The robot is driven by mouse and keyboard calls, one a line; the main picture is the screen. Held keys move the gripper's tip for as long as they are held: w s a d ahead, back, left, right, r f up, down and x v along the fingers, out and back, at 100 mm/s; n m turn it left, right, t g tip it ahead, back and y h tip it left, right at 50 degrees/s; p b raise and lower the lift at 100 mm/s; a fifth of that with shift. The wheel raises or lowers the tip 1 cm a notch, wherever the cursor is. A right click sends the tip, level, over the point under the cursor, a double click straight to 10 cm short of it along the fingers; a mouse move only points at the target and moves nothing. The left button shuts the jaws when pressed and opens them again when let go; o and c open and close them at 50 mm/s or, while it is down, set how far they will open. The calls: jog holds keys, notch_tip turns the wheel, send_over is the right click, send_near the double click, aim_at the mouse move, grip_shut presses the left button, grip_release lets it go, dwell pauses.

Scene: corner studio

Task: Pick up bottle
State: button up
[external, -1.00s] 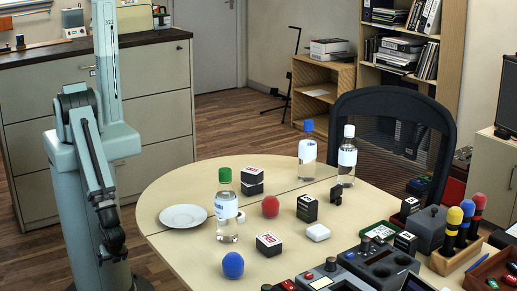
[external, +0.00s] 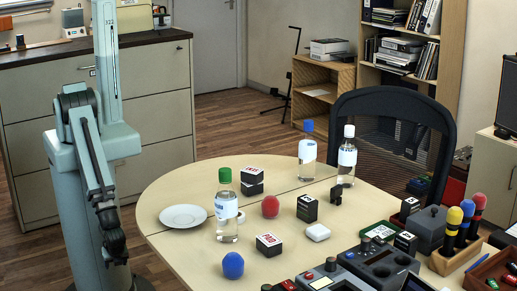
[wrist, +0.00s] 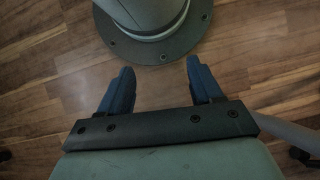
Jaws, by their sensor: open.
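Three bottles stand upright on the round-ended table (external: 165,235). The green-capped bottle (external: 226,208) is nearest my arm, the blue-capped bottle (external: 307,152) is farther back, and the white-capped bottle (external: 346,158) stands to its right. My gripper (external: 116,258) hangs low at the left, off the table's edge and apart from all the bottles. In the wrist view my gripper (wrist: 160,85) is open with nothing between its blue fingers.
A white plate (external: 183,217) lies left of the green-capped bottle. A red ball (external: 270,207), a blue ball (external: 233,265) and small boxes (external: 269,244) are close to it. Devices (external: 380,262) crowd the front right. An office chair (external: 395,125) stands behind the table.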

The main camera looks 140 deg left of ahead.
aim_at(225, 175)
jog(key=w+r+m+t+y, duration=0.2)
jog(key=w+r+m, duration=0.2)
jog(key=w, duration=0.7)
jog(key=w+r+m+t+y, duration=0.2)
jog(key=w+r+m+t, duration=0.15)
jog(key=w, duration=0.85)
jog(key=w+d+r+m+t+y, duration=0.1)
jog(key=w+d+r+m+t, duration=0.2)
jog(key=w+r, duration=0.55)
jog(key=w+d+r+m+t+y, duration=0.1)
jog(key=w+d+r+m, duration=0.3)
jog(key=w+r, duration=0.5)
jog(key=w+a+r+m+t+y, duration=0.1)
jog(key=a+r+m+y, duration=0.15)
jog(key=a+r, duration=0.4)
jog(key=w+a+r+m+t+y, duration=0.1)
jog(key=a+r+y, duration=0.3)
jog(key=r, duration=0.6)
jog(key=w+a+r+m+y, duration=0.2)
jog(key=a+r+y, duration=0.25)
jog(key=r, duration=0.45)
jog(key=shift+f+x, duration=0.1)
jog(key=shift+x, duration=3.45)
jog(key=shift+f+x, duration=0.15)
jog(key=shift+x, duration=3.45)
jog(key=shift+w, duration=0.15)
